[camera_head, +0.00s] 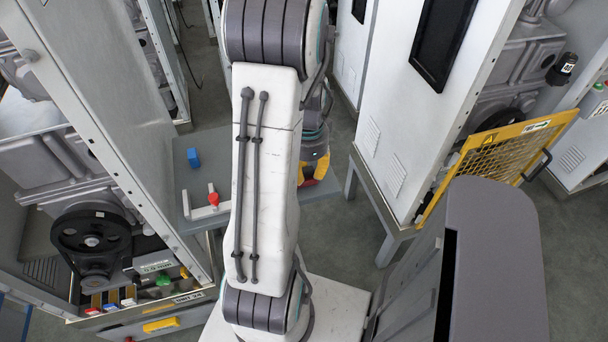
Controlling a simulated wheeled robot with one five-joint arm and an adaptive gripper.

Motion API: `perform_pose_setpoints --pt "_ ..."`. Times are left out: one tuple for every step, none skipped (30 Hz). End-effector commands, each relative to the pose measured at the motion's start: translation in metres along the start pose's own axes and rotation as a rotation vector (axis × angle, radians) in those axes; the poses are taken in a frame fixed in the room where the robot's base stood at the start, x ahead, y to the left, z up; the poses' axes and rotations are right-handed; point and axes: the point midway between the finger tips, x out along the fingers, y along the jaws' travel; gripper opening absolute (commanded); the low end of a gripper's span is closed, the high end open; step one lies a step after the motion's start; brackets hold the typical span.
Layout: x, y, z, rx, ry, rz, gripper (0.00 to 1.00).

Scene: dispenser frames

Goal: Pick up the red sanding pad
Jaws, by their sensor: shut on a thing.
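My gripper (316,171), with yellow-orange fingers, shows just right of my white arm link, above the grey table. It is shut on a small red thing (309,183), which looks like the red sanding pad. Only a little red shows between and below the fingers, and my arm hides the rest. I cannot tell whether the pad touches the table.
The grey table (185,180) holds a blue block (194,158) and a white bracket (203,212) with a red knob (214,198). Tall machine cabinets stand left and right (388,95). A yellow mesh guard (490,160) stands open at right. Grey floor shows between the cabinets.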

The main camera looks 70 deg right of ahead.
Motion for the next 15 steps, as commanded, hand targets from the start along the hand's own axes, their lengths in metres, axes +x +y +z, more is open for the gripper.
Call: perform_pose_setpoints --pt "0.0000 -0.0001 0.0000 0.000 0.000 0.000 0.11" --pt "0.0000 -0.0001 0.0000 0.000 0.000 0.000 0.08" --pt "0.0000 -0.0001 0.0000 0.000 0.000 0.000 0.05" --pt "0.0000 -0.0001 0.0000 0.000 0.000 0.000 0.02" --pt "0.0000 -0.0001 0.0000 0.000 0.000 0.000 0.00" --pt "-0.0001 -0.0001 0.0000 0.000 0.000 0.000 0.00" --pt "0.0000 -0.0001 0.0000 0.000 0.000 0.000 0.00" --pt "0.0000 -0.0001 0.0000 0.000 0.000 0.000 0.00" --pt "0.0000 -0.0001 0.0000 0.000 0.000 0.000 0.00" --pt "0.0000 -0.0001 0.0000 0.000 0.000 0.000 0.00" --pt "0.0000 0.0000 0.0000 0.000 0.000 0.000 0.00" --pt "-0.0002 -0.0001 0.0000 0.000 0.000 0.000 0.00" --pt "-0.0006 -0.0001 0.0000 0.000 0.000 0.000 0.00" --pt "-0.0012 -0.0002 0.0000 0.000 0.000 -0.001 0.00" --pt "-0.0025 -0.0002 -0.0001 0.000 0.000 -0.001 0.00"
